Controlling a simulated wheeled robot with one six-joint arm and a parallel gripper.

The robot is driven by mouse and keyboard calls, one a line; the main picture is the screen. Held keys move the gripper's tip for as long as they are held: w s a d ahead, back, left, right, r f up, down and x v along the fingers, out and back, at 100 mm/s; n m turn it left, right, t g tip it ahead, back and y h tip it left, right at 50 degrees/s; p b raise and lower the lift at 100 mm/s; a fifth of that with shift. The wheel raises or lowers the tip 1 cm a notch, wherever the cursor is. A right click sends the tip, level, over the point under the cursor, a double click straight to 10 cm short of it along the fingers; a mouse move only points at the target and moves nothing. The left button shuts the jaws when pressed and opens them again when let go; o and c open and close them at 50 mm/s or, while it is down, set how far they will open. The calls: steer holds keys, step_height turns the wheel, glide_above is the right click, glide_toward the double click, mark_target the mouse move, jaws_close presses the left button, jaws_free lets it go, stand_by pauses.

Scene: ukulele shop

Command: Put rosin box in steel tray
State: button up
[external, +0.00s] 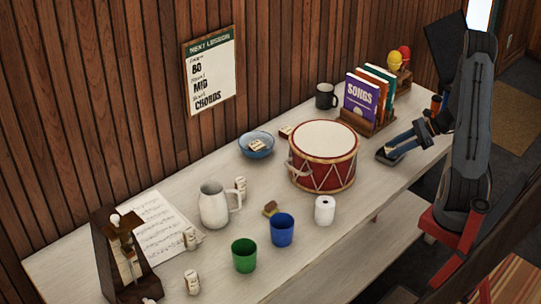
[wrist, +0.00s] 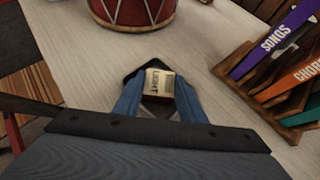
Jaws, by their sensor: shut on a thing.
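The rosin box (wrist: 160,84), small and cream with a label that seems to read LIGHT, is between the two blue fingers of my gripper (wrist: 160,92). In the external view my gripper (external: 407,141) is low over the right end of the table, and the box is hidden there. The dark steel tray (wrist: 131,76) lies beneath the box and fingers, which cover most of it. The tray also shows under my gripper in the external view (external: 384,156). I cannot tell whether the box touches the tray floor.
A red drum (external: 323,156) stands left of the tray. A wooden rack of songbooks (external: 367,122) stands behind it; it is close on the right in the wrist view (wrist: 270,85). A black mug (external: 326,96) and a blue bowl (external: 257,144) stand farther back.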

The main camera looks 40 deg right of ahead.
steer(key=shift+f, duration=0.15)
steer(key=o, duration=0.7)
steer(key=shift+o, duration=0.2)
